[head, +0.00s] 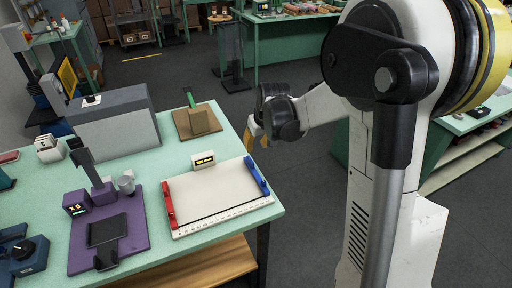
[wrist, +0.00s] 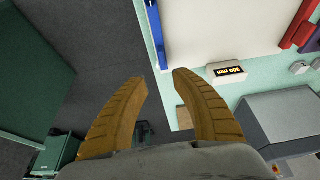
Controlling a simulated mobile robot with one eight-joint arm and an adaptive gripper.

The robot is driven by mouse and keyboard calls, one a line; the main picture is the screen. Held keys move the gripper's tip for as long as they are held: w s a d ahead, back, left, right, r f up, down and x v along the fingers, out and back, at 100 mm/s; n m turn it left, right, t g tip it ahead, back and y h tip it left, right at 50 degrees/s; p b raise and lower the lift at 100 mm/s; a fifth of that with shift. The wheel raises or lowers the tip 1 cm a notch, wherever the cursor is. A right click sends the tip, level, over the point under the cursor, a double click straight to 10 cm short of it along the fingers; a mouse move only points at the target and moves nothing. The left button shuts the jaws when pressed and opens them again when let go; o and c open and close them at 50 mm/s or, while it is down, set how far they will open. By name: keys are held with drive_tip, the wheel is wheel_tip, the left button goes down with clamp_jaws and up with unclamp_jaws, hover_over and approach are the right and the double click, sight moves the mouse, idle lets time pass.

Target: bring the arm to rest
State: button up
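My gripper (head: 257,133) hangs just off the right edge of the mint-green table in the head view, with my arm reaching in from the right. In the wrist view its two ribbed yellow-brown fingers stand apart, and my gripper (wrist: 159,74) is open with nothing between the fingertips. Below it the wrist view shows grey floor and the table's edge. In the head view my gripper is apart from the white board (head: 217,197) and the wooden block (head: 198,123) on the table.
The white board has a red clamp (head: 168,204) and a blue clamp (head: 257,177). A small display box (head: 203,160) stands behind it. A purple mat (head: 136,244) with a stand, a grey box (head: 115,128) and the table (head: 152,174) fill the left. Floor (head: 305,215) is clear right of the table.

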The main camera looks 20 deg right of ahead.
idle(0.3)
drive_tip(key=s+a+r+t+b, duration=0.1)
drive_tip(key=s+a+r+b, duration=0.1)
drive_tip(key=s+a+r, duration=0.3)
drive_tip(key=s+a+r+b, duration=0.1)
drive_tip(key=s+a+r, duration=0.1)
drive_tip(key=s, duration=0.6)
drive_tip(key=s+a+f+t+b, duration=0.1)
drive_tip(key=s+a+f+b, duration=0.1)
drive_tip(key=s, duration=1)
drive_tip(key=shift+a+t, duration=0.3)
drive_tip(key=shift+a, duration=0.3)
